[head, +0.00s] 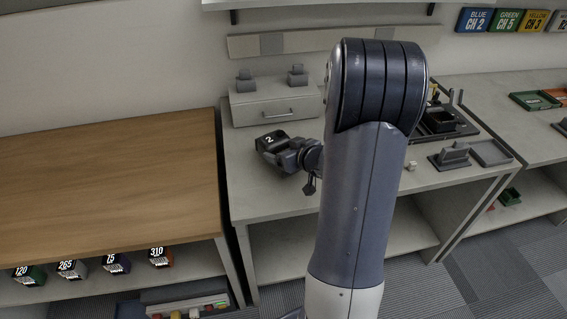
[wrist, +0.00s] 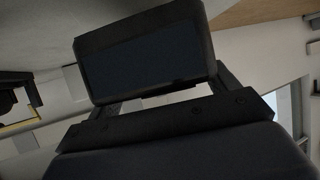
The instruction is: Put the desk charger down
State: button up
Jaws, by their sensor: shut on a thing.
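The desk charger appears to be the dark box marked "2" (head: 269,139) at the end of my arm, above the left part of the grey desk (head: 262,185). My gripper (head: 282,148) is shut on it. In the wrist view, the dark box (wrist: 145,55) fills the space beyond my gripper (wrist: 155,96), a broad dark face toward the camera. The box looks held above the desk, in front of the drawer unit; its underside is hidden, so I cannot tell whether it touches.
A grey drawer unit (head: 250,113) with two small stands on top is behind the box. My arm hides the desk's middle. To the right are a small white cube (head: 411,165), a dark stand (head: 449,161) and a grey tray (head: 491,152). The wooden counter (head: 110,180) at left is bare.

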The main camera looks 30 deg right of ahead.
jog(key=shift+f+b, duration=0.4)
jog(key=shift+f, duration=1.25)
jog(key=shift+f, duration=0.15)
jog(key=o, duration=1.1)
jog(key=p+v, duration=0.2)
jog(key=v, duration=1)
